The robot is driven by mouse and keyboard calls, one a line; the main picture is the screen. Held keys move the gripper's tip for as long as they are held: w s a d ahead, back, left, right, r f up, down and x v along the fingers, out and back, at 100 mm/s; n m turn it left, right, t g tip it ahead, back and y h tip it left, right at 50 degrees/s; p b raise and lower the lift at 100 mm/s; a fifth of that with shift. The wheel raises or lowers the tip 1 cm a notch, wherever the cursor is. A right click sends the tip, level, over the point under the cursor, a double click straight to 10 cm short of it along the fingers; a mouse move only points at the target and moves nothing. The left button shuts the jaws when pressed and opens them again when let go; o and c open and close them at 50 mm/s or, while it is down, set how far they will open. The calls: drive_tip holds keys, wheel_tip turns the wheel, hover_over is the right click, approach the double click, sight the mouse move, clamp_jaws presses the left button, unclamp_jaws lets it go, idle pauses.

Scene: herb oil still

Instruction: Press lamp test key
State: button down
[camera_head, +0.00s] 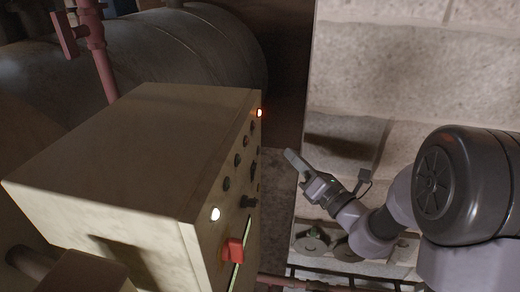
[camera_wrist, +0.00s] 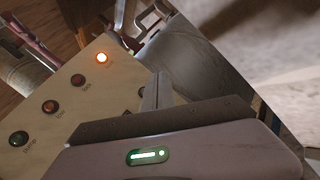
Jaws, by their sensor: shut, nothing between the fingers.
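The cream control box (camera_head: 130,135) stands left of centre in the head view, its panel face turned right towards my arm. The panel carries dark round controls (camera_head: 238,160), a black knob (camera_head: 248,201), a lit white round lamp or key (camera_head: 215,214) and a red handle (camera_head: 234,251). I cannot tell which control is the lamp test key. My gripper (camera_head: 290,156) is shut and empty, a little right of the panel and apart from it. In the wrist view its fingers (camera_wrist: 157,92) point past the panel's edge; a lit orange lamp (camera_wrist: 101,58) shows there.
A large metal tank (camera_head: 190,50) and a red pipe (camera_head: 98,60) stand behind the box. A pale block wall (camera_head: 410,60) rises behind my arm.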

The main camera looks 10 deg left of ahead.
drive_tip(key=shift+a+p, duration=0.3)
drive_tip(key=shift+a, duration=1.95)
drive_tip(key=shift+a, duration=0.1)
drive_tip(key=shift+a, duration=0.3)
drive_tip(key=shift+a, duration=0.4)
idle(0.6)
drive_tip(key=shift+w+d, duration=0.1)
drive_tip(key=shift+d, duration=0.75)
drive_tip(key=d, duration=0.5)
idle(0.3)
